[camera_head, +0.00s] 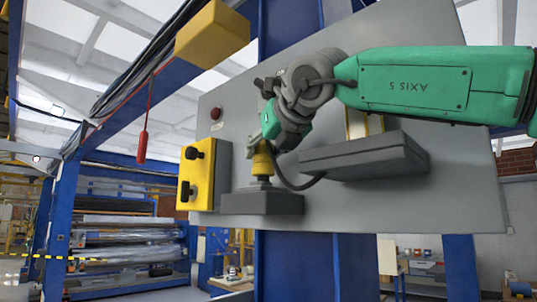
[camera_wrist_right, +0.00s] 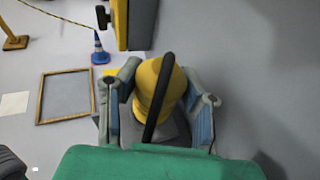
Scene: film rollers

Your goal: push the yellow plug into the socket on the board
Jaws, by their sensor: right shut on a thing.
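The yellow plug (camera_head: 262,164) is upright in the head view, held from above by my right gripper (camera_head: 264,146). Its lower end is just over or at the socket, a dark grey block (camera_head: 262,203) on the board (camera_head: 460,190); I cannot tell how deep it sits. In the right wrist view the plug (camera_wrist_right: 152,80) stands between the two fingers of my right gripper (camera_wrist_right: 158,105), with a dark cable across it. Part of the grey block shows beneath it. My left gripper is not in view.
A yellow control box (camera_head: 203,175) with black knobs is left of the plug. A grey box (camera_head: 365,157) juts from the board at the right. A dark cable (camera_head: 300,186) loops from the plug toward it. A red button (camera_head: 215,113) is at the upper left.

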